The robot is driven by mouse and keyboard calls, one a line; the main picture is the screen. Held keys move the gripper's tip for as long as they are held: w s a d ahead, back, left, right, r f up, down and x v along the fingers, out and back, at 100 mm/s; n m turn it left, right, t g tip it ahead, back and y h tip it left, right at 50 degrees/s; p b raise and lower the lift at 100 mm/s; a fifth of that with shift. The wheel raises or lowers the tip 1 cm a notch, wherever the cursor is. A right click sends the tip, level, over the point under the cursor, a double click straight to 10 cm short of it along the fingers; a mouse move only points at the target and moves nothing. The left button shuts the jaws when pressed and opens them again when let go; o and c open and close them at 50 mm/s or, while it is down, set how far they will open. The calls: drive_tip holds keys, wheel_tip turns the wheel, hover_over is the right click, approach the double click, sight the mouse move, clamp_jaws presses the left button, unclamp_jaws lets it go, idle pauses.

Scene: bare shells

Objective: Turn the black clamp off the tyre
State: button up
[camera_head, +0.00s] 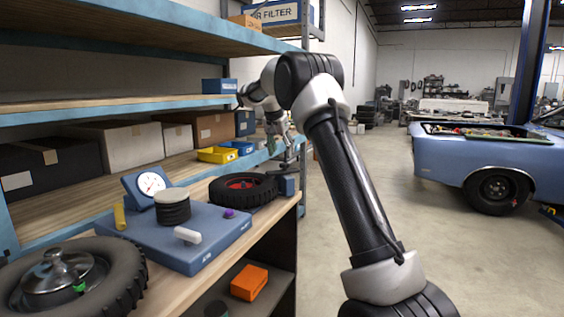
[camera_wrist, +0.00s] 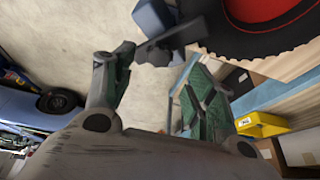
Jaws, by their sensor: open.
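The black tyre (camera_head: 243,190) with a red hub lies flat at the bench's far right end. It fills the upper right of the wrist view (camera_wrist: 270,42). The black clamp (camera_wrist: 172,45) reaches over the tyre's edge from beside a blue block (camera_wrist: 152,16); its flat end points left in the wrist view. In the head view the clamp (camera_head: 288,165) is small and dark above the block. My gripper (camera_head: 277,142) is above and beyond the tyre. In the wrist view its green-padded fingers (camera_wrist: 160,62) are open, with the clamp's end near the gap; contact cannot be told.
A blue plate (camera_head: 195,240) with a dial gauge and black rings sits mid-bench. Another tyre (camera_head: 105,285) with a metal hub lies at the near left. A blue shelf holds boxes and a yellow bin (camera_head: 218,155). Open floor lies right of the bench, towards a blue car (camera_head: 475,160).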

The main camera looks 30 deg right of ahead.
sight(284, 164)
drive_tip(key=x, duration=0.5)
drive_tip(key=shift+d+f, duration=0.2)
drive_tip(key=shift+f, duration=0.1)
clamp_jaws()
